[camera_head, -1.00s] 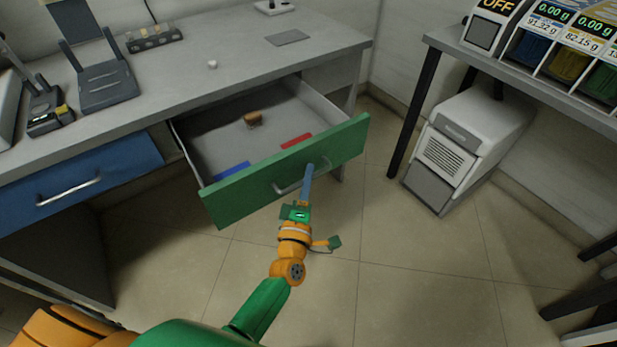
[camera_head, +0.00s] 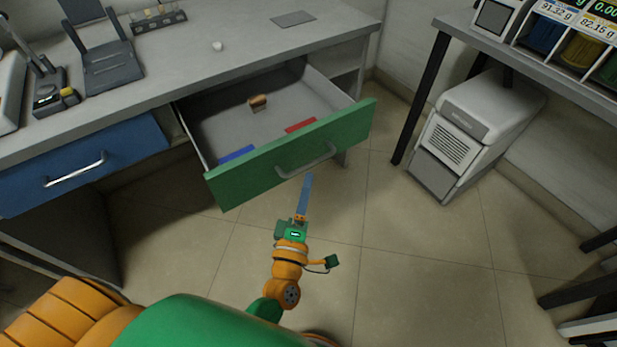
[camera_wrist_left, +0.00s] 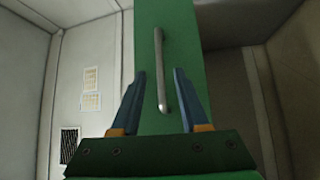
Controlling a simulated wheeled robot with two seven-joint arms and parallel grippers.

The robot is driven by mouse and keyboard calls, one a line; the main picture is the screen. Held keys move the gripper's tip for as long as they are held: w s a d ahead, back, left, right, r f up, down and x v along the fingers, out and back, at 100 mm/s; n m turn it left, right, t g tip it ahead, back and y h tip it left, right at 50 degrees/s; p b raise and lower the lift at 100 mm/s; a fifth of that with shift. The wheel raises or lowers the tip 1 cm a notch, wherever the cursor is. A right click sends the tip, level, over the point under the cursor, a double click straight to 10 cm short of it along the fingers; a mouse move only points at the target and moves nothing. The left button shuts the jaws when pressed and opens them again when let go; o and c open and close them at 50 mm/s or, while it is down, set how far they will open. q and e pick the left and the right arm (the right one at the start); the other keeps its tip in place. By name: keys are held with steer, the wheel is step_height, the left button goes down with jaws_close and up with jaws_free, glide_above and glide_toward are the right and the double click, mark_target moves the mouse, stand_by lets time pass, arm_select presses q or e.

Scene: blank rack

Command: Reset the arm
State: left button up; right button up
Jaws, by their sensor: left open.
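My left gripper (camera_head: 306,190) is in front of the pulled-out green drawer, just below its metal handle (camera_head: 306,161), and looks apart from it. In the left wrist view its two blue fingers (camera_wrist_left: 160,100) are spread, with nothing held between them. Beyond them stand the green drawer front (camera_wrist_left: 170,30) and the handle (camera_wrist_left: 160,70). In the head view the green drawer (camera_head: 350,122) is open and holds a small brown item (camera_head: 258,101), a red piece (camera_head: 300,125) and a blue piece (camera_head: 238,154). My right gripper is not in view.
A shut blue drawer (camera_head: 120,150) is at the left under the grey desk (camera_head: 190,75). A white machine (camera_head: 480,120) stands on the floor at the right, under a second table. The tiled floor (camera_head: 400,260) between is clear.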

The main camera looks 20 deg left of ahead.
arm_select(q)
step_height(320, 180, down, 12)
steer(key=s+d+m+g+h, duration=0.3)
steer(key=m+g+h, duration=0.1)
steer(key=m, duration=0.3)
steer(key=s+a+f+m+g, duration=0.2)
steer(key=s+f+m+g, duration=0.3)
steer(key=s+f, duration=0.45)
steer(key=s+a+f+m+g, duration=0.3)
steer(key=s+f+m+g, duration=0.2)
steer(key=s+f, duration=0.5)
steer(key=s+a+f+m+g+y, duration=0.1)
steer(key=s+a+f+m+g, duration=0.25)
steer(key=s, duration=0.55)
step_height(320, 180, up, 15)
steer(key=s+p, duration=0.1)
steer(key=p, duration=1.4)
steer(key=shift+a+g+y, duration=0.3)
steer(key=shift+a+g, duration=0.05)
